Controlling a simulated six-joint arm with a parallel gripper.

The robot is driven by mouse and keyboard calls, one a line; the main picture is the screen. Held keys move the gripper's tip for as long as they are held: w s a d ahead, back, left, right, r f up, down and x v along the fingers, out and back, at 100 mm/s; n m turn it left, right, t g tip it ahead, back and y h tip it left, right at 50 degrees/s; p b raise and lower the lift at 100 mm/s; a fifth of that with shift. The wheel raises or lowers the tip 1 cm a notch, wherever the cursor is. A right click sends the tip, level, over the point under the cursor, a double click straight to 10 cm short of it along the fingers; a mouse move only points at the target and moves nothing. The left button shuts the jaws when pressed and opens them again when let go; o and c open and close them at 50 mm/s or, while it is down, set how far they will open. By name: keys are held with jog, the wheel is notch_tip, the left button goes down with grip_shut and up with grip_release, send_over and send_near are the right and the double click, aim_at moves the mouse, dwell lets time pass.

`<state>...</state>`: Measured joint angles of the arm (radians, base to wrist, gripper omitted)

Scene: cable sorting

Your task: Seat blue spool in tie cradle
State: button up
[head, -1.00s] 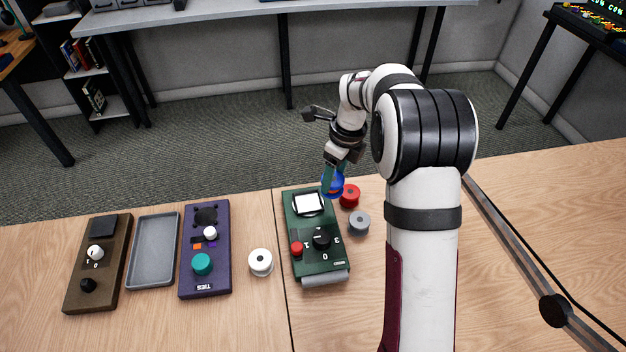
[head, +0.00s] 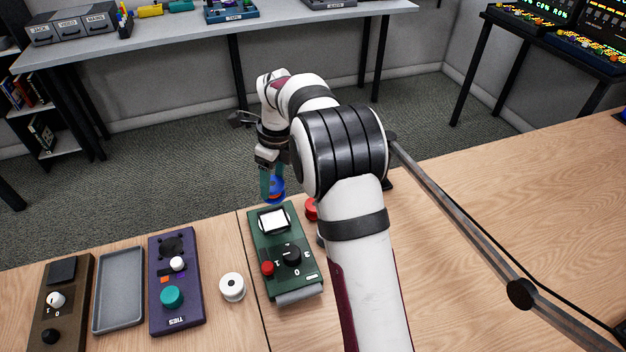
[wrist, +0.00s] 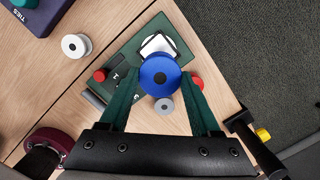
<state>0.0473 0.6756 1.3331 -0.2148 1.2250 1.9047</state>
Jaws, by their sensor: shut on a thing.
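The blue spool (head: 278,185) is between the green fingers of my gripper (head: 271,188), held in the air above the far end of the green box. In the wrist view the blue spool (wrist: 160,76) sits between both fingertips, its round face with a dark centre hole toward the camera. The purple box marked TIES (head: 190,318) stands to the left on the table, apart from the spool. A dark four-cornered holder (head: 172,246), which looks like the tie cradle, is at its far end and looks empty.
The green box (head: 262,243) with white screen and knobs lies below my gripper. A white spool (head: 232,287) stands between the two boxes. A red spool (head: 311,208) is right of the green box; a grey spool (wrist: 164,105) is nearby. A grey tray (head: 119,290) and brown box (head: 75,310) are farther left.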

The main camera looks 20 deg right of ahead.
jog(key=w+a+f, duration=0.2)
jog(key=w+a, duration=0.1)
jog(key=a, duration=1.3)
send_near(169, 246)
jog(key=shift+w+a+f, duration=0.15)
jog(key=shift+f, duration=0.1)
jog(key=shift+f, duration=0.35)
jog(key=shift+f, duration=0.85)
jog(key=shift+f, duration=0.15)
jog(key=shift+f, duration=0.4)
jog(key=o, duration=1.6)
jog(key=shift+c, duration=0.2)
